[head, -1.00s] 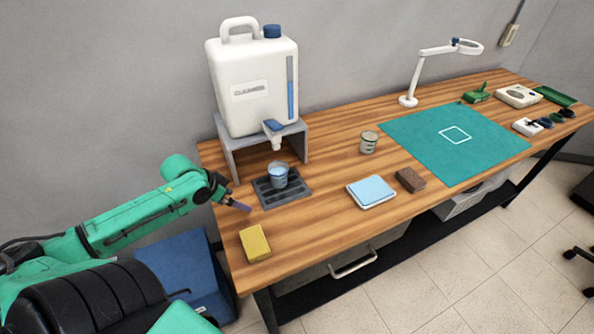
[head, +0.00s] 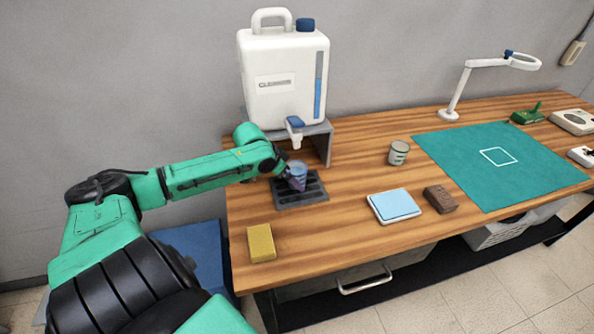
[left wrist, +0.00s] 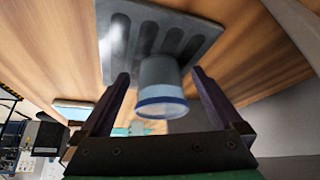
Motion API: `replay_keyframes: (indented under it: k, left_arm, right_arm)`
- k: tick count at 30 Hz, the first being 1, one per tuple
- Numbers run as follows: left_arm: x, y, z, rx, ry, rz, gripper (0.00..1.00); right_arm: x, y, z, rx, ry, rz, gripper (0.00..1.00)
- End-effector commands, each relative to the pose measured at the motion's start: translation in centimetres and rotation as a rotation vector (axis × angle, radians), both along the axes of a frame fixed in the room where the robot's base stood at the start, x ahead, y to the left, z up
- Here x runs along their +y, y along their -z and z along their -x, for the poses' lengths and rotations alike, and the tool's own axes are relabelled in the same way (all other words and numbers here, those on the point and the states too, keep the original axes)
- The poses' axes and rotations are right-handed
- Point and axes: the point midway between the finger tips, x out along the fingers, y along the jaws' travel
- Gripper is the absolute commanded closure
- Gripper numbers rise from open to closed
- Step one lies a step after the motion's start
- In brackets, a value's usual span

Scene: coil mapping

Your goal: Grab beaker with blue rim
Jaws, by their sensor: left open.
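The beaker with the blue rim (left wrist: 162,88) stands on the slotted drip tray (left wrist: 205,22), between the two fingers of my left gripper in the left wrist view. My left gripper (left wrist: 160,82) is open, with a finger on each side of the beaker and visible gaps to both. In the head view the beaker (head: 297,178) is partly covered by my left gripper (head: 288,180), and the drip tray (head: 312,193) lies under it. The beaker looks upright on the tray. My right gripper is not in view.
A white cleaner jug (head: 283,75) stands on a grey stand (head: 322,145) behind the tray, its tap above the beaker. A yellow sponge (head: 261,243) lies in front. Another cup (head: 398,153), a blue-topped pad (head: 394,205) and a brown block (head: 440,199) are to the right.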

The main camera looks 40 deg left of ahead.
Motion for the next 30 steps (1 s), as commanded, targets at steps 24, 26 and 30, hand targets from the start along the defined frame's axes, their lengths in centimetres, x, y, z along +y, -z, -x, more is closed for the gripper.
replay_keyframes:
  k: [24, 26, 30]
  left_arm:
    - [-1.0, 1.0, -4.1, 0.000, 0.005, -0.002, 0.76]
    - [-1.0, 1.0, -4.1, 0.000, 0.005, -0.002, 0.85]
    - [-1.0, 1.0, -4.1, 0.000, 0.005, -0.002, 0.85]
  right_arm:
    - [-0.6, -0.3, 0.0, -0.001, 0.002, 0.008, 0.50]
    - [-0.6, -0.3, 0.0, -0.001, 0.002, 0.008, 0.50]
    - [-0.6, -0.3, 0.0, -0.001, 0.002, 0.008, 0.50]
